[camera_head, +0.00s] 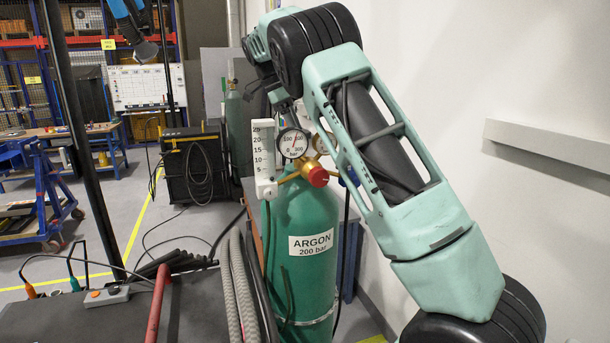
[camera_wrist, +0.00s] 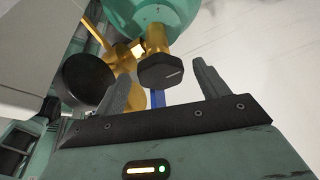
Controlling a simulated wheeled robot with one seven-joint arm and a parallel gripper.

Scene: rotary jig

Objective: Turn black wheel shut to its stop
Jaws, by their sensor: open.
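The black wheel (camera_wrist: 160,72) is a dark faceted knob with a white line on its face, on a brass stem, in the wrist view. My gripper (camera_wrist: 162,86) is open, with one finger on each side of the wheel. A gap shows between the wheel and each finger in the picture; I cannot tell how deep it sits between them. The green argon cylinder (camera_head: 301,255) stands upright in the head view, and its rounded end (camera_wrist: 150,14) shows in the wrist view. I cannot make out the black wheel in the head view.
A pressure gauge (camera_head: 293,143), a flow tube (camera_head: 264,160) and a red knob (camera_head: 318,177) crowd the cylinder top. A dark round disc (camera_wrist: 88,82) is left of the wheel in the wrist view. A wall (camera_head: 520,80) stands at the right; hoses (camera_head: 237,290) hang in front.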

